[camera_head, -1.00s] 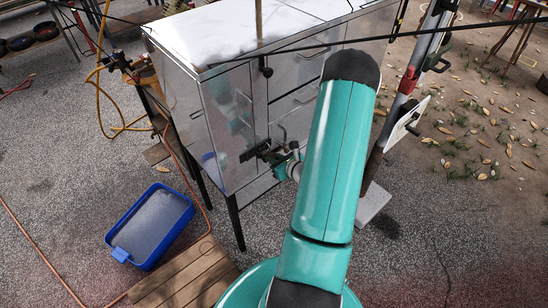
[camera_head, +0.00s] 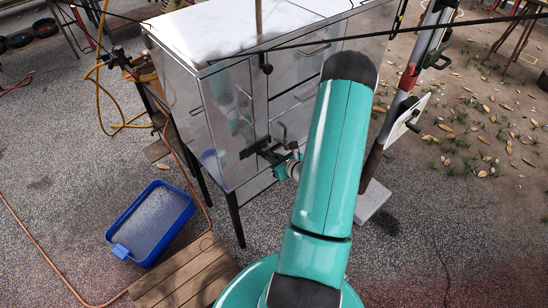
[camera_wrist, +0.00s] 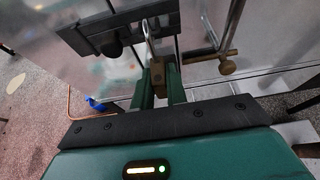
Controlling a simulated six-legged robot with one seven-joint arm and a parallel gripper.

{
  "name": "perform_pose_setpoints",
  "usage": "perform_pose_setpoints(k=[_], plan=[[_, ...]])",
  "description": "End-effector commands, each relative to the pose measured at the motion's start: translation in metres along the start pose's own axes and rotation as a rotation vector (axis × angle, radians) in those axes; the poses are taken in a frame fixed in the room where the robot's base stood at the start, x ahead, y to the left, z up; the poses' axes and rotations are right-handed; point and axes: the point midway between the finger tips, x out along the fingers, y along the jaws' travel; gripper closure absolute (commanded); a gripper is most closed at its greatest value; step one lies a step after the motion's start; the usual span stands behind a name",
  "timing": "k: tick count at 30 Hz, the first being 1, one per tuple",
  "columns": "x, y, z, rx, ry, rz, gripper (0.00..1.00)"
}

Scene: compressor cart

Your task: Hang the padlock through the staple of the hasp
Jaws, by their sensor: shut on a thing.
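My gripper (camera_wrist: 160,88) is shut on the padlock (camera_wrist: 157,68), with its green fingers on either side of the small brownish body. The silver shackle (camera_wrist: 149,36) stands up from the fingers, toward the dark hasp (camera_wrist: 103,37) on the metal cabinet front. In the wrist view the shackle overlaps the right part of the hasp. I cannot tell whether it passes through the staple, which I cannot make out clearly. In the head view the hasp (camera_head: 255,148) is a dark bar on the cabinet, with my gripper (camera_head: 281,158) close at its right. The padlock is not clear there.
The shiny metal cabinet (camera_head: 222,120) stands on dark legs. A bent handle with a brass-coloured knob (camera_wrist: 228,66) is just right of the padlock. A blue tray (camera_head: 123,252) and wooden slats (camera_head: 185,275) lie on the ground at left. A red-banded post (camera_head: 408,78) stands at right.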

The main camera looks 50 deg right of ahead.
Motion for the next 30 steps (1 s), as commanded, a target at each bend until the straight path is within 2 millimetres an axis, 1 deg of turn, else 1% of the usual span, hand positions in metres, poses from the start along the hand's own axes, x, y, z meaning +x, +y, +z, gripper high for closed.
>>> perform_pose_setpoints(k=[4, 5, 7, 9, 17, 20, 23, 26, 30], plan=[[0.0, 0.0, 0.0, 0.0, -0.001, 0.0, 1.0], [0.0, 0.0, 0.0, 0.0, 0.0, 0.0, 0.84], [0.0, 0.0, 0.0, 0.0, 0.0, 0.0, 0.7], [0.0, 0.0, 0.0, 0.0, 0.0, 0.0, 0.6], [-0.001, 0.0, 0.0, 0.0, 0.001, 0.0, 0.6], [-0.005, 0.0, 0.0, 0.0, 0.001, 0.0, 0.6], [-0.017, -0.001, 0.0, 0.001, 0.002, -0.001, 0.6], [-0.036, -0.001, 0.0, 0.0, 0.001, -0.003, 0.6], [-0.067, -0.001, 0.0, 0.001, 0.001, -0.004, 0.6]])
